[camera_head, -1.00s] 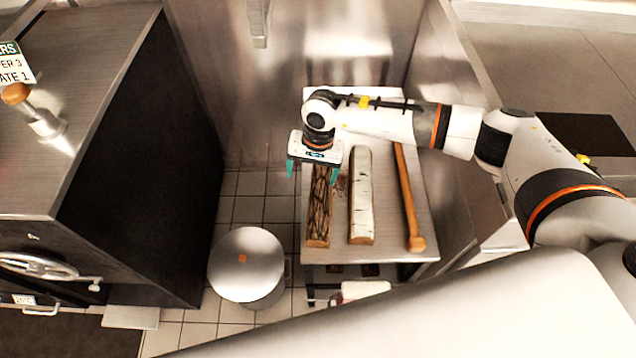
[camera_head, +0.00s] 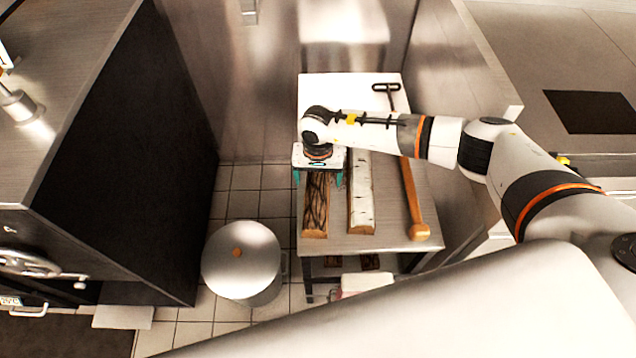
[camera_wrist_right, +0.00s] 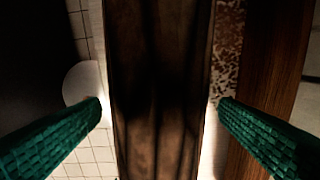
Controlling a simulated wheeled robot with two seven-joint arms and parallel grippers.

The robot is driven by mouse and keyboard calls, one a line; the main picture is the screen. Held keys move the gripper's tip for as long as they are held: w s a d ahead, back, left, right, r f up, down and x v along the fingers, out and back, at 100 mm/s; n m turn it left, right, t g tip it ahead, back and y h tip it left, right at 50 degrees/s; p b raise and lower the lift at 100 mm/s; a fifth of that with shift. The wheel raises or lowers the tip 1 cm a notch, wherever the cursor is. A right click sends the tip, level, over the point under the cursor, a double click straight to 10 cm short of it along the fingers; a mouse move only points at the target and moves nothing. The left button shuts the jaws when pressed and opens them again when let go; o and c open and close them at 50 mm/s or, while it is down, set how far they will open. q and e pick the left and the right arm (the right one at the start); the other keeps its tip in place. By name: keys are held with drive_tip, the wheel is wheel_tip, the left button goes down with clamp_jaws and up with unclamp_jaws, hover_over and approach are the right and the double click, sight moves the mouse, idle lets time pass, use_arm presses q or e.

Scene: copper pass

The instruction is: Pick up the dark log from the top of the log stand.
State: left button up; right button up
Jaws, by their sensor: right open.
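The dark log (camera_head: 316,205) lies lengthwise on the left part of the metal log stand's top (camera_head: 390,238). Its far part is hidden under my right gripper. My right gripper (camera_head: 318,180) is open above the log, with one teal finger on each side of it. In the right wrist view the dark log (camera_wrist_right: 160,95) runs between the two spread fingers, with a gap on each side. I cannot tell how far the fingertips are above the stand top. My left gripper is not in view.
A pale birch log (camera_head: 360,200) lies close to the right of the dark log. A long wooden handle (camera_head: 411,195) lies further right. A round lidded metal bin (camera_head: 241,262) stands on the tiles at left. A steel wall (camera_head: 255,110) is behind.

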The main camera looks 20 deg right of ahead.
drive_tip(key=shift+f, duration=0.5)
drive_tip(key=shift+f+b, duration=0.25)
drive_tip(key=shift+b, duration=0.2)
drive_tip(key=shift+c, duration=0.3)
drive_tip(key=c, duration=1.5)
drive_tip(key=shift+w, duration=0.1)
drive_tip(key=shift+c, duration=0.3)
drive_tip(key=shift+r, duration=0.1)
